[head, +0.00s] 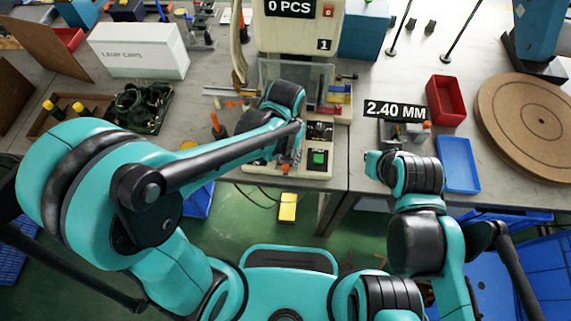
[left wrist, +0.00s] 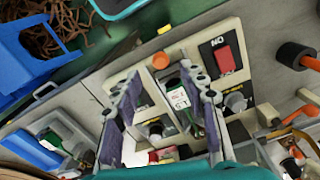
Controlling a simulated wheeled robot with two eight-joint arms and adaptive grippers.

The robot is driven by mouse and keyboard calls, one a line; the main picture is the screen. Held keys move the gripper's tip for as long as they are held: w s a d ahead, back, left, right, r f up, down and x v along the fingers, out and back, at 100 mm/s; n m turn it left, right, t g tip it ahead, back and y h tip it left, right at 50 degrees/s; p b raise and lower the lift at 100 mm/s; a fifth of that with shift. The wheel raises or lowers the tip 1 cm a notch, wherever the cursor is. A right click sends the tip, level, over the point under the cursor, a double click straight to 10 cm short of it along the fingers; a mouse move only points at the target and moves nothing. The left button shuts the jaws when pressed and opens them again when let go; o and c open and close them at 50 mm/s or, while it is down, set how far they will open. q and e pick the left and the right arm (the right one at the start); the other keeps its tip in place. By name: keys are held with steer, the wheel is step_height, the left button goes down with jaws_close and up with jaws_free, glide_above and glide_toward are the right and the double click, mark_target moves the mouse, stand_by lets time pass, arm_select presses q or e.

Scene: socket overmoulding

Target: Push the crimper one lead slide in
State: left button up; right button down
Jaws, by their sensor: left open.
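The crimper (head: 303,80) stands at the back middle of the bench, with a "0 PCS" sign and a "1" label. A pale rail (head: 222,92) juts from its left side; I cannot tell whether that is the lead slide. My left gripper (left wrist: 163,105) is open in the left wrist view, with nothing between its purple-padded fingers. In the head view my left arm hides part of the machine's front. My right gripper's fingers are hidden at the bench's front edge.
A red switch (left wrist: 226,58) and knob sit on the panel. A gauge (head: 388,131) under a "2.40 MM" sign, a red bin (head: 446,100), a blue tray (head: 457,164) and a round board (head: 530,122) are on the right. A white box (head: 138,50) is at left.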

mark_target(286, 166)
arm_select(q)
step_height(286, 166, down, 6)
steer(key=shift+r+b, duration=0.2)
steer(key=shift+b, duration=0.75)
jaws_close()
